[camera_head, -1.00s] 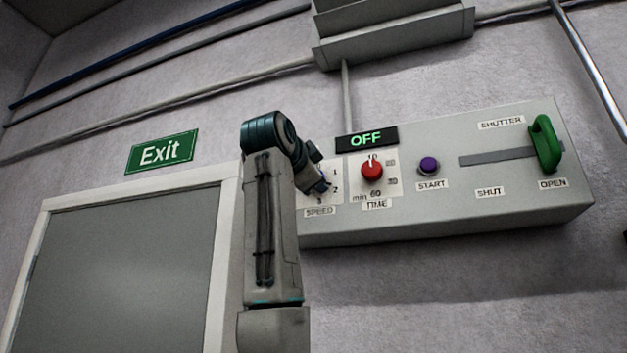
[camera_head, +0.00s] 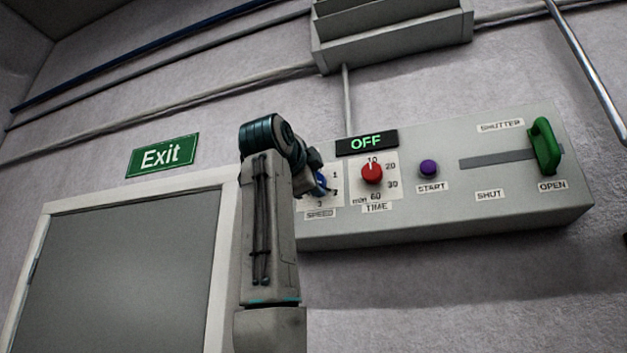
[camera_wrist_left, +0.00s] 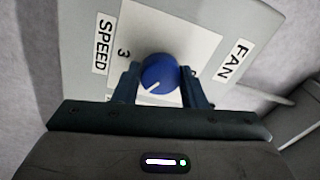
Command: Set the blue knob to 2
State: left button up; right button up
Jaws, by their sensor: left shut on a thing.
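The blue knob (camera_wrist_left: 160,73) sits between the two fingers of my left gripper (camera_wrist_left: 160,84) in the left wrist view. The gripper is shut on it. The knob's white pointer line points down and left in that view, where the gripper hides the dial's digits; a 3 shows at the upper left. In the head view a bit of the blue knob (camera_head: 320,184) shows beside my left gripper (camera_head: 318,187). My right gripper is not in view.
Right of the speed dial are the red time knob (camera_head: 372,172), the purple start button (camera_head: 428,168) and the green shutter handle (camera_head: 545,145), at OPEN. The display (camera_head: 366,142) reads OFF. A grey tray (camera_head: 395,40) hangs above the panel (camera_head: 480,210).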

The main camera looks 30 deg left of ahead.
pick_arm(q)
jog(key=o, duration=1)
jog(key=b+v, duration=0.5)
jog(key=v, duration=0.5)
jog(key=shift+s+d+f, duration=0.1)
jog(key=shift+s, duration=0.25)
